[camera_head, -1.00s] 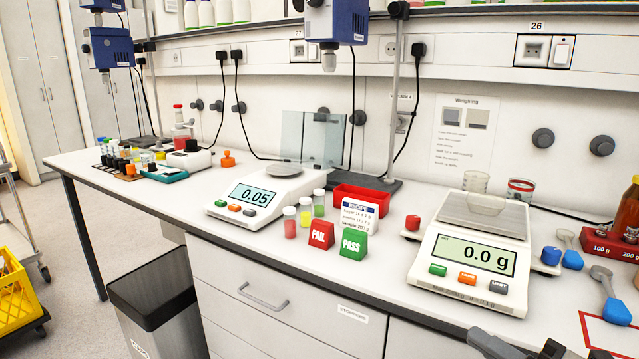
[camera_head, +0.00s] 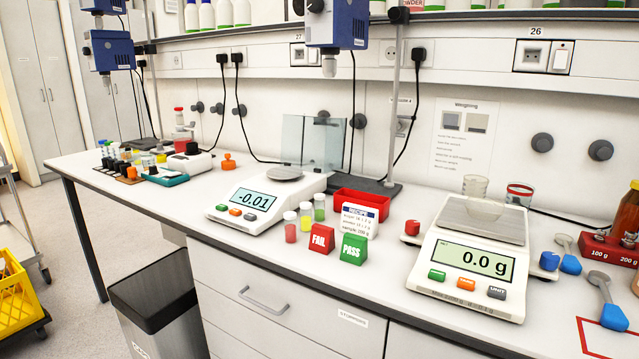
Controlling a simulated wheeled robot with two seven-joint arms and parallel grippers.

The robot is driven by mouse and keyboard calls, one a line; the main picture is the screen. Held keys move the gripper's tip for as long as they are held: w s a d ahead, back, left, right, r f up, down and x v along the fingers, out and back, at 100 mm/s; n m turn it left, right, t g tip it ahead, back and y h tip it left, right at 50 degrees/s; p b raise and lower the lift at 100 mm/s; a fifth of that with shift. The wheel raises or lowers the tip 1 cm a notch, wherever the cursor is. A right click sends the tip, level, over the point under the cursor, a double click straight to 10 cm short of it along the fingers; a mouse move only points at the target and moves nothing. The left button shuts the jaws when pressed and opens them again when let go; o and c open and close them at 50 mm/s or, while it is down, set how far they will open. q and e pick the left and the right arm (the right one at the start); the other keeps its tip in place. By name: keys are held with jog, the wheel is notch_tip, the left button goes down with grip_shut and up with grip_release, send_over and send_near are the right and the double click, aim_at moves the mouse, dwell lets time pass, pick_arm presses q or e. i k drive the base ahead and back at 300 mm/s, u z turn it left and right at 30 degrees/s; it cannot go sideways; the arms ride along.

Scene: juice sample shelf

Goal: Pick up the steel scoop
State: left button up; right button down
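Two scoop-like tools, each with a blue end and a grey end, lie on the bench at the right. One (camera_head: 608,301) is nearer the front, by the red outline. The other (camera_head: 568,254) lies farther back, beside the right balance. I cannot tell for sure which of them is the steel scoop. Neither is held. Neither of my grippers shows clearly. A small dark piece at the bottom right edge is too cut off to identify.
The right balance (camera_head: 466,254) reads 0.0 g, left of the scoops. A red weight block (camera_head: 610,248) and a sauce bottle (camera_head: 627,222) stand behind them. FAIL (camera_head: 321,239) and PASS (camera_head: 353,249) blocks stand mid-bench. The bench front between PASS and the right balance is clear.

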aim_at(612, 318)
jog(key=z, duration=1.45)
